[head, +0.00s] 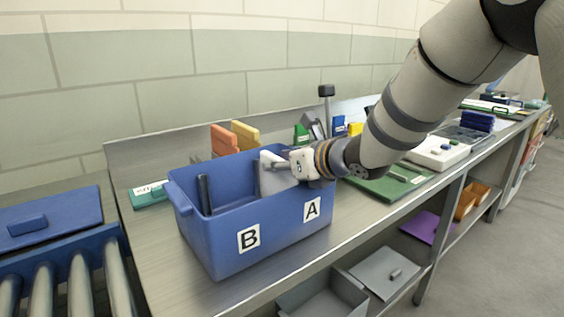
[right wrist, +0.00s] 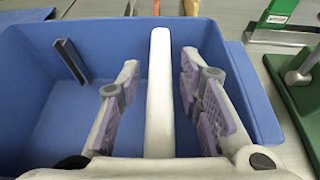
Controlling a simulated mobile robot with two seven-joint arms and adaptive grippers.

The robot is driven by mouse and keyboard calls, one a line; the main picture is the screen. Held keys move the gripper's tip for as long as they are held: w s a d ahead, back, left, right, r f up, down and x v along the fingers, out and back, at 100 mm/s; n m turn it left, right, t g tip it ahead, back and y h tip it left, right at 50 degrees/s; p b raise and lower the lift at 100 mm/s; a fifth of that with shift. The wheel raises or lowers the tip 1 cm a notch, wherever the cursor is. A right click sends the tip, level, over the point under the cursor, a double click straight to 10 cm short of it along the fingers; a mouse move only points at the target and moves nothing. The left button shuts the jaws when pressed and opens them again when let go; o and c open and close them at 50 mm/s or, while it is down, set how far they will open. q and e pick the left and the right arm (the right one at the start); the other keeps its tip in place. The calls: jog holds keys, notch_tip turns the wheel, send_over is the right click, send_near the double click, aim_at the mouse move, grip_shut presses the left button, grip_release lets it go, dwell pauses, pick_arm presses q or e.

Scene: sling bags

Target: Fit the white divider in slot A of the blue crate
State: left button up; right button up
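The blue crate (head: 205,233) stands on the metal bench, with label B (head: 249,238) on the left of its front and label A (head: 312,209) on the right. The white divider (head: 276,168) stands upright in the crate's A half; in the right wrist view the divider (right wrist: 160,90) runs between my fingers. My right gripper (right wrist: 162,100) is open around the divider, with a visible gap on the left side. A dark slot rail (right wrist: 70,60) shows empty in the B half. The rails at A and the divider's lower edge are hidden. My left gripper is out of view.
Orange (head: 224,140) and yellow (head: 245,135) panels stand behind the crate. A green board (head: 392,184) lies right of it. A roller conveyor with a blue lid (head: 45,220) is at the left. The bench in front of the crate is clear.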

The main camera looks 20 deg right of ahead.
jog(key=v, duration=1.2)
dwell(0.4)
